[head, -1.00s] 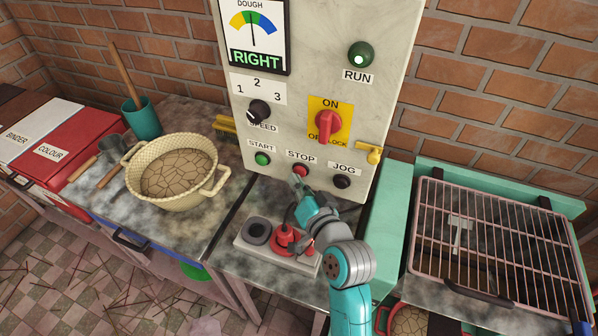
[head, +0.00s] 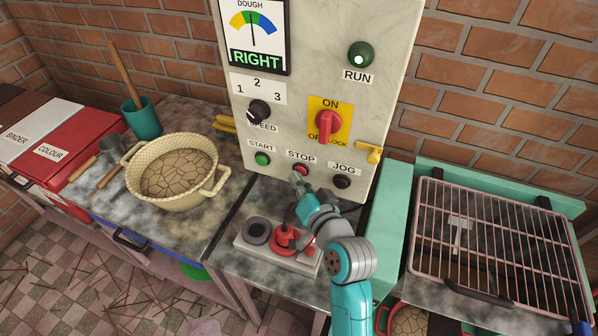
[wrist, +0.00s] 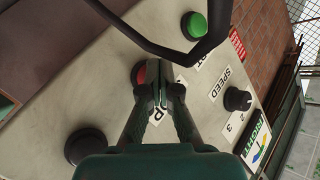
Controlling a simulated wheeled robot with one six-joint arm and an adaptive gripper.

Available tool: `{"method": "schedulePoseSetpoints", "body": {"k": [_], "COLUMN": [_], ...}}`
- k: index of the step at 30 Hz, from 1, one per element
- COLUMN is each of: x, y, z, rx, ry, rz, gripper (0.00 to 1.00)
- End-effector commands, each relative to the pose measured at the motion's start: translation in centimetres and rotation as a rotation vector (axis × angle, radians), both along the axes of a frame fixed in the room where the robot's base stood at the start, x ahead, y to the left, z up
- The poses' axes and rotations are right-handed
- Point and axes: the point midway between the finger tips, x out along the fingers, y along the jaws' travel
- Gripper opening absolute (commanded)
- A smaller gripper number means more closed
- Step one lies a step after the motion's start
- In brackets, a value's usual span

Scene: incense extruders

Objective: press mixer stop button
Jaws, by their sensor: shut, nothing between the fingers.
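The red stop button (head: 300,169) sits on the pale control panel (head: 213,10), under the STOP label, between the green start button (head: 262,159) and the black jog button (head: 342,181). My gripper (head: 297,179) is shut and empty, its tips just below the stop button in the head view. In the wrist view my fingertips (wrist: 161,86) are close together beside the red stop button (wrist: 139,72) and partly cover it. I cannot tell whether they touch it. The green start button (wrist: 194,26) and black jog button (wrist: 86,149) lie to either side.
A green RUN lamp (head: 361,55), red ON/OFF lock switch (head: 327,125), yellow handle (head: 371,153) and speed knob (head: 258,112) are on the panel. A red-topped fixture (head: 286,241) stands under my arm. A basket (head: 170,201) is left; a wire rack (head: 500,240) is right.

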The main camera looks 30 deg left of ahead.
Motion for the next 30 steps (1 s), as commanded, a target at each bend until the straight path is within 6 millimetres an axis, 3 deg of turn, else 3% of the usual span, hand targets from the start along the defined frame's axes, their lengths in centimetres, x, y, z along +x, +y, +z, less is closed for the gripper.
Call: {"method": "schedulePoseSetpoints", "body": {"k": [17,30], "x": [0.2,-1.5], "y": [0.0,-0.4], "z": [0.0,0.0], "rx": [0.001,0.001], "ry": [0.000,0.000], "rz": [-0.001,-0.001], "gripper": [0.00,0.00]}}
